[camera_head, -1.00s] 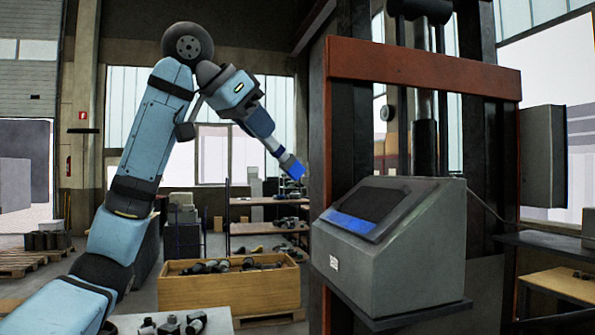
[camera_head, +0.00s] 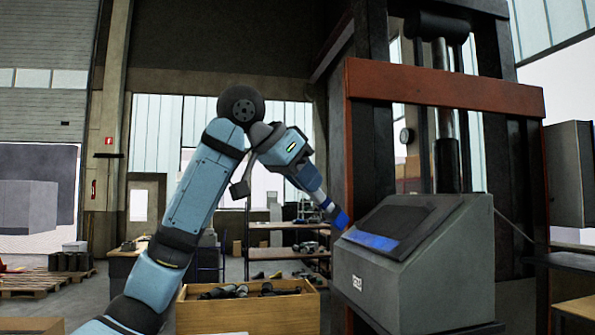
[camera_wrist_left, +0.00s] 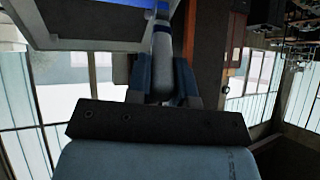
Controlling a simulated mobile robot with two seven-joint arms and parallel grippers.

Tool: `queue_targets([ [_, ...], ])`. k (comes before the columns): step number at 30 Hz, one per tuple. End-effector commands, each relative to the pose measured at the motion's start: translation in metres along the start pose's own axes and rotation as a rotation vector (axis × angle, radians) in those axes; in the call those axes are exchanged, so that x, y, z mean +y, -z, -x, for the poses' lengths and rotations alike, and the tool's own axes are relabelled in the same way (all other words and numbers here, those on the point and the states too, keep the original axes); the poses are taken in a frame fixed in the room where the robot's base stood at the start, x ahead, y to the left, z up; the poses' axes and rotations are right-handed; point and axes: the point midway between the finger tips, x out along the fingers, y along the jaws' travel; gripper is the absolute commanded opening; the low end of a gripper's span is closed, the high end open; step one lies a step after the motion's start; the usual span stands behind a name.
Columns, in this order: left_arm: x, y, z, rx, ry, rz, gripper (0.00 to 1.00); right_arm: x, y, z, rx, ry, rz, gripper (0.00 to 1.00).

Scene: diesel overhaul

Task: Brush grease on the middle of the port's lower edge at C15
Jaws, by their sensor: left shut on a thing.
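My left gripper (camera_head: 306,178) is shut on a slim brush (camera_head: 326,205) with a pale and blue shaft and a bright blue end. The blue end points down to the right and appears close to the left edge of the grey console's screen (camera_head: 390,220); I cannot tell whether they touch. In the left wrist view the gripper (camera_wrist_left: 163,82) has its two fingers on either side of the brush shaft (camera_wrist_left: 162,45). The port and a C15 mark cannot be made out in either view. My right gripper is not in view.
The grey console (camera_head: 420,270) stands in front of a tall press frame with an orange-red crossbeam (camera_head: 450,88). A wooden crate (camera_head: 245,312) of dark parts is below my left arm. Shelves (camera_head: 290,252) stand behind. Pallets (camera_head: 45,282) lie at far left.

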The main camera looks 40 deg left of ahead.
Motion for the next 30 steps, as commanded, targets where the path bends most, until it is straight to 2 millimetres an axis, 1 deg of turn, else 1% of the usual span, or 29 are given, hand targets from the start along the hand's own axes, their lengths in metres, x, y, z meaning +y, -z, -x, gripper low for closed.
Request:
queue_targets([
  [18,0.0005,-0.0002,-0.0015,0.000,0.000,0.000,0.00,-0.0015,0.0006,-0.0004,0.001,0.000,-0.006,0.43],
  [30,0.0024,-0.0020,-0.0085,-0.001,0.000,0.000,0.00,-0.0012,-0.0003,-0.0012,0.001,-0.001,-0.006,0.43],
])
